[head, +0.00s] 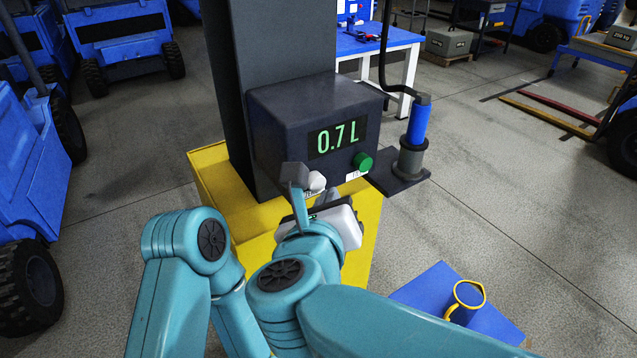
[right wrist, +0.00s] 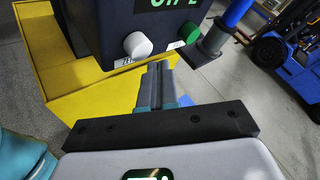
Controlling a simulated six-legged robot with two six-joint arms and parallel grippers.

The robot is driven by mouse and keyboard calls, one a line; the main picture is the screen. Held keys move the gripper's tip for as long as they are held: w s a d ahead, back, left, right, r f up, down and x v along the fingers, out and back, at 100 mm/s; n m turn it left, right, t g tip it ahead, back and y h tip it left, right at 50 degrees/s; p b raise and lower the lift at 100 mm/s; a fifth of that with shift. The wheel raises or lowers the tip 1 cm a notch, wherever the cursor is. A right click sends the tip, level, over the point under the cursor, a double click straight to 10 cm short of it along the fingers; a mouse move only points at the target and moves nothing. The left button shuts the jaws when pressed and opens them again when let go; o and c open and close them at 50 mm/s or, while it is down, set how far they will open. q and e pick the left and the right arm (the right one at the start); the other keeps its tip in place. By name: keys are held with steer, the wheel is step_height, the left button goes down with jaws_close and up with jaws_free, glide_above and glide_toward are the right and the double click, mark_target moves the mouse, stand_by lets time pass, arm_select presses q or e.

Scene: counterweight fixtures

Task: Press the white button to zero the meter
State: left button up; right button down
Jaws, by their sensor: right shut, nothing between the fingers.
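The white button (head: 316,182) sits low on the front of a dark meter box (head: 290,115), left of a green button (head: 363,161). The meter display (head: 333,140) reads 0.7 L. In the right wrist view the white button (right wrist: 137,45) stands out from the box face, with a small label below it. My right gripper (head: 330,197) is in front of the box, shut and empty. In the right wrist view its fingers (right wrist: 158,70) point toward the box, below and right of the white button, apparently apart from it. My left gripper is not in view.
The box is fixed to a dark column (head: 270,50) on a yellow base (head: 215,180). A blue cylinder (head: 418,125) on a grey stand is right of it. Blue vehicles stand left.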

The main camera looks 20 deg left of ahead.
steer(key=shift+w, duration=0.1)
steer(key=shift+w+a, duration=0.2)
steer(key=shift+a, duration=0.1)
steer(key=shift+w+a, duration=0.5)
steer(key=shift+a, duration=0.15)
stand_by(1.0)
stand_by(0.4)
steer(key=shift+s+d+b, duration=0.45)
steer(key=shift+s+d, duration=0.35)
steer(key=shift+d, duration=0.15)
